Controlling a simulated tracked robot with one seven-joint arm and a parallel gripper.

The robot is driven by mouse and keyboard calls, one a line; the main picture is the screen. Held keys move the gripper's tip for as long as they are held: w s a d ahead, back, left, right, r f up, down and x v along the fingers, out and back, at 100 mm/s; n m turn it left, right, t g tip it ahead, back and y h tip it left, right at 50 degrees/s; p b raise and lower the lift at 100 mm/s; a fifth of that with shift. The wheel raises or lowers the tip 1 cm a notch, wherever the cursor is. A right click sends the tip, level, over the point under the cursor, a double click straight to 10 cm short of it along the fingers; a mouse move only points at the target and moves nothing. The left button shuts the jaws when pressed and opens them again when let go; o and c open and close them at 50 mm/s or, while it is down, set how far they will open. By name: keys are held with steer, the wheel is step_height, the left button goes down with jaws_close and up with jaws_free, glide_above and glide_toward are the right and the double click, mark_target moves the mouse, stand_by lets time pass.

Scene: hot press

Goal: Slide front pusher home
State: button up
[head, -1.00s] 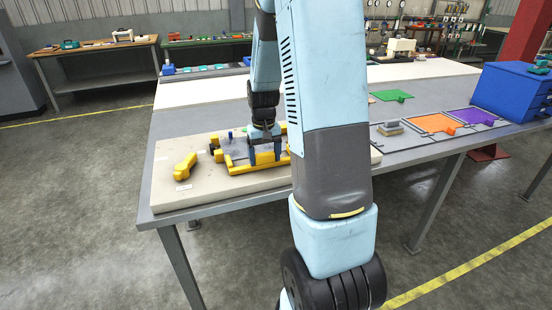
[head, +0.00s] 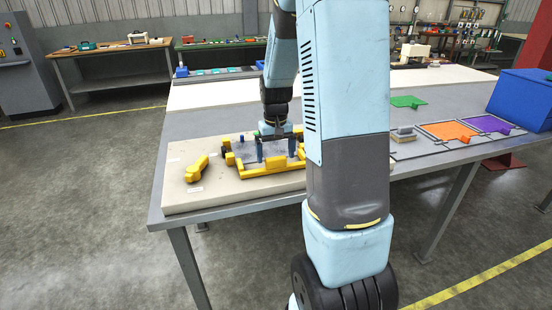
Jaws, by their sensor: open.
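A yellow fixture (head: 252,174) with a grey plate (head: 248,151) inside its frame sits on a pale board. A raised yellow block (head: 279,162) stands at the middle of its front bar; it looks like the front pusher. My gripper (head: 276,155) points down over the plate, its two dark blue fingers open, one to each side. The fingertips appear just behind the front block, with nothing seen between them. I cannot tell whether they touch the block or plate. My arm link hides the right end of the fixture.
A loose-looking yellow piece (head: 197,169) lies left of the fixture on the pale board (head: 178,195). To the right are a small stacked grey block (head: 403,135), an orange plate (head: 446,131), a purple plate (head: 488,124) and a blue box (head: 520,100).

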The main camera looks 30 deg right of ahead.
mark_target(275, 158)
step_height(275, 158, up, 12)
steer(key=shift+f, duration=0.25)
stand_by(0.6)
steer(key=s+a+r+n+t, duration=0.1)
steer(key=s+a+r, duration=0.3)
steer(key=s, duration=0.7)
steer(key=s+a+r+n+t, duration=0.1)
steer(key=s+a+r+t, duration=0.3)
steer(key=s+a, duration=0.4)
steer(key=s+r, duration=0.1)
steer(key=s, duration=0.2)
steer(key=shift+s+a+r+t, duration=0.2)
steer(key=shift+s+r+t, duration=0.05)
steer(key=shift+t, duration=0.05)
steer(key=shift+c, duration=0.3)
